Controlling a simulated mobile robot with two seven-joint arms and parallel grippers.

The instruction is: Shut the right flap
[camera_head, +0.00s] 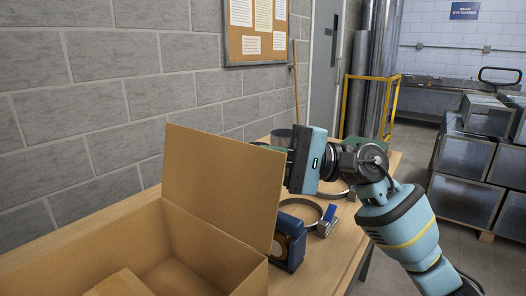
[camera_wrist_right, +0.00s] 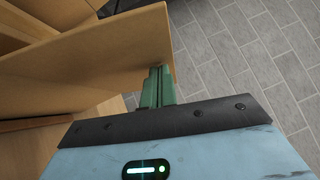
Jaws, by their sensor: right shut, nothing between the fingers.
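An open cardboard box (camera_head: 215,245) stands at the lower left of the head view. Its right flap (camera_head: 222,180) stands up from the box's right side, and it also shows as a brown panel in the wrist view (camera_wrist_right: 100,50). My right gripper (camera_head: 270,147) is at the outer side of the flap, near its upper right corner. Its green fingers (camera_wrist_right: 157,87) are together and empty, close against the flap's edge; I cannot tell whether they touch it. In the head view the flap partly hides the fingertips. My left gripper is not in view.
A blue device (camera_head: 289,243) and metal rings with a blue clamp (camera_head: 327,221) lie on the wooden table (camera_head: 345,245) right of the box. A block wall runs behind. Metal ducts (camera_head: 465,170) are stacked at the right, beyond open floor.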

